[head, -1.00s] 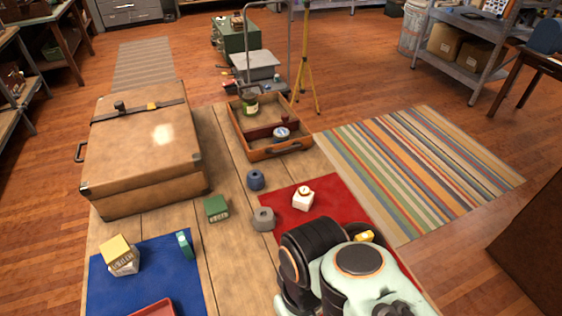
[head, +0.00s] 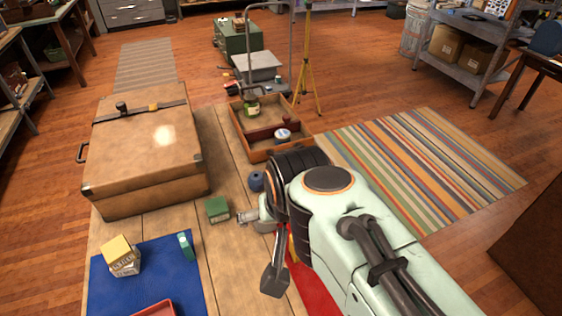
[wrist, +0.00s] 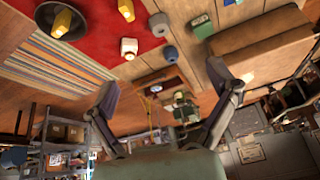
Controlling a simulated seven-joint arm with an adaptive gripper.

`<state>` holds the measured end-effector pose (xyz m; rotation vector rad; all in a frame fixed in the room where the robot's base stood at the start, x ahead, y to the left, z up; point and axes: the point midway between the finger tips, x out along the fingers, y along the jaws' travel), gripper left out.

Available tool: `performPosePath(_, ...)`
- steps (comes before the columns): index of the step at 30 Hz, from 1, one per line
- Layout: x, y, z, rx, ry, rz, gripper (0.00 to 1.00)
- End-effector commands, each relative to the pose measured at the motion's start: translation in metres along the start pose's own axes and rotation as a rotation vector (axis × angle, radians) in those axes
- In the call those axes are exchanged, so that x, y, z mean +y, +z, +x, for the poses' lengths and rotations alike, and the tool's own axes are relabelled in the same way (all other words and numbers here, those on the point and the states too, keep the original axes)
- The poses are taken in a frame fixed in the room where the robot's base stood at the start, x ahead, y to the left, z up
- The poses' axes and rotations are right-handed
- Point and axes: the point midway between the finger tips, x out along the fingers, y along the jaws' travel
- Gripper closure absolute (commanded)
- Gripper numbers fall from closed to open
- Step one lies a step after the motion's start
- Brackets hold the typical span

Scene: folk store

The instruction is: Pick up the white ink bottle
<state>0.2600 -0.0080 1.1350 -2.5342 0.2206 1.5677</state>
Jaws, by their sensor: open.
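The white ink bottle (wrist: 129,47), a small pale block-like bottle with a light top, stands on the red cloth (wrist: 100,35) in the wrist view. In the head view my arm hides it. My gripper (head: 258,250) is open and empty above the table, over the left side of the red cloth. In the wrist view its two fingers (wrist: 162,80) are spread wide, with the bottle beyond them and toward the upper left, not between them.
A grey roll (wrist: 160,23), a blue roll (wrist: 170,54) and a green box (head: 217,209) are near the bottle. A brown suitcase (head: 140,160) and an open wooden tray (head: 262,152) stand farther back. A blue cloth (head: 150,265) lies left.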

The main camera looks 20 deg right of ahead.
Motion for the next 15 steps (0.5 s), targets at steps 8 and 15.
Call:
performPosePath(8, 0.018, -0.144, 0.062, 0.213, 0.116, 0.237, 0.13)
performPosePath(15, 0.067, -0.19, 0.188, 0.2, 0.219, 0.405, 0.13)
